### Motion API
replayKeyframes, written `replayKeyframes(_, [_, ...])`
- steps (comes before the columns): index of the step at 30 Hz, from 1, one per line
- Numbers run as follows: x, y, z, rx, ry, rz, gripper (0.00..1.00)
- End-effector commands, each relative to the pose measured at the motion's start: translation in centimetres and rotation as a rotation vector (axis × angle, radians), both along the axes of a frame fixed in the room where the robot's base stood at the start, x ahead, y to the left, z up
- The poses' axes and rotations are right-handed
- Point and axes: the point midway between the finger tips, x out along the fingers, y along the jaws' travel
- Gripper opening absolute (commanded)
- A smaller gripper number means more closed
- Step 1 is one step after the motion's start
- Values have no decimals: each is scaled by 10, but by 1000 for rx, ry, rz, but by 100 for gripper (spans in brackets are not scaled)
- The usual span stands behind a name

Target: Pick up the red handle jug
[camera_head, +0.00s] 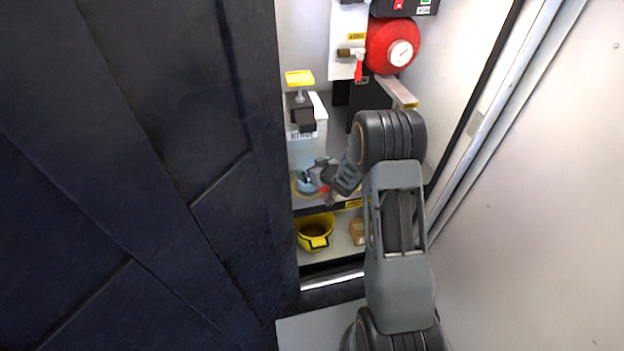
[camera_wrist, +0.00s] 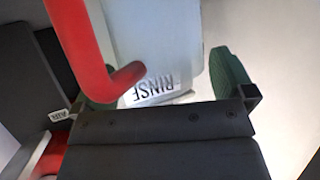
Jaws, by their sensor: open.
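The red handle (camera_wrist: 85,45) of the jug fills the upper left of the wrist view, close to the camera. Behind it is a pale body with a RINSE label (camera_wrist: 152,90), upside down there. My gripper (camera_wrist: 163,80) is open, with one green-padded finger on each side of the pale body. The red handle passes in front of the left finger and partly hides it. I cannot tell whether either finger touches anything. In the head view my gripper (camera_head: 316,181) is at the shelf, with a small patch of red beside it; the jug is mostly hidden there.
A pale container with a black top (camera_head: 300,120) stands behind on the shelf. A red round tank with a gauge (camera_head: 388,45) is above right. A yellow bucket (camera_head: 314,243) and a brown box (camera_head: 357,232) are below. A dark panel (camera_head: 130,180) closes off the left, a pale wall (camera_head: 540,220) the right.

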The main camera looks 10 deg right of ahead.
Motion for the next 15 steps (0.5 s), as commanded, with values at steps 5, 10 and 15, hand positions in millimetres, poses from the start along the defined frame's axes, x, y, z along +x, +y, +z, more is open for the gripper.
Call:
replayKeyframes(5, [2, 1, -1, -1, 1, -1, 100])
replayKeyframes(10, [2, 1, -1, 0, 0, -1, 93])
replayKeyframes(15, [1, 1, -1, -1, 1, -1, 77])
